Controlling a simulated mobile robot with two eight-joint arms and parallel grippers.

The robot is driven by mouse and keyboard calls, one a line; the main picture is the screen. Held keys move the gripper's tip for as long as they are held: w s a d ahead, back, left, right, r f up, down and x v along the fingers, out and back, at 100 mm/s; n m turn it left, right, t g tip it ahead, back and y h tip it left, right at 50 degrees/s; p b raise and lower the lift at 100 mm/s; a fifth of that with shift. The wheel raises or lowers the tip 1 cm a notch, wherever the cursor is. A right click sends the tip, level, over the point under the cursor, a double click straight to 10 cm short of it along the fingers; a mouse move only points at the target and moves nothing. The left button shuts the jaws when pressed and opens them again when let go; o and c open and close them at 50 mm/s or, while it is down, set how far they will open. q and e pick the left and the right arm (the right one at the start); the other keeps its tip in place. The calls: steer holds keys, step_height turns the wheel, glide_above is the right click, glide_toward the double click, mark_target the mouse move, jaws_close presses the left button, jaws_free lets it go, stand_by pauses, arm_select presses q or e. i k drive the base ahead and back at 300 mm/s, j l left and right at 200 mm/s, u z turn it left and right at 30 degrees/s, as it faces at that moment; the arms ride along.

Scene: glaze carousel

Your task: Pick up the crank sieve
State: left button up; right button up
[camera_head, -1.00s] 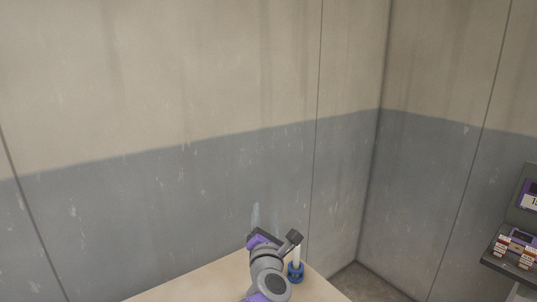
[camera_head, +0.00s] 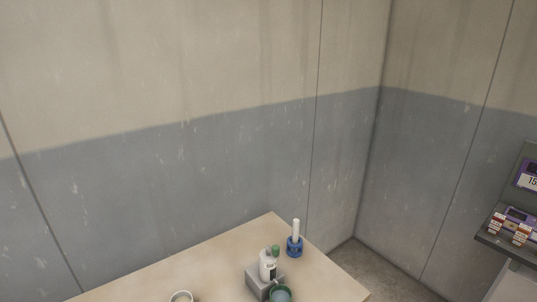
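I cannot make out for certain which thing is the crank sieve. A round dark green thing (camera_head: 281,294) is cut off by the bottom edge of the head view, beside a grey block. A white bottle-like thing (camera_head: 267,266) with a green top stands at the grey block (camera_head: 256,283). Neither of my grippers is in view.
A wooden table (camera_head: 232,251) fills the bottom middle. A blue holder (camera_head: 294,247) with an upright white cylinder (camera_head: 296,229) stands near its back right edge. A white cup (camera_head: 181,297) is at the bottom. A shelf (camera_head: 497,245) with small boxes is at the far right.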

mark_target(267, 264)
steer(key=j+u, duration=0.2)
steer(key=u, duration=0.15)
steer(key=j+u, duration=0.15)
steer(key=u, duration=0.2)
steer(key=j+u, duration=0.2)
steer(key=u, duration=0.15)
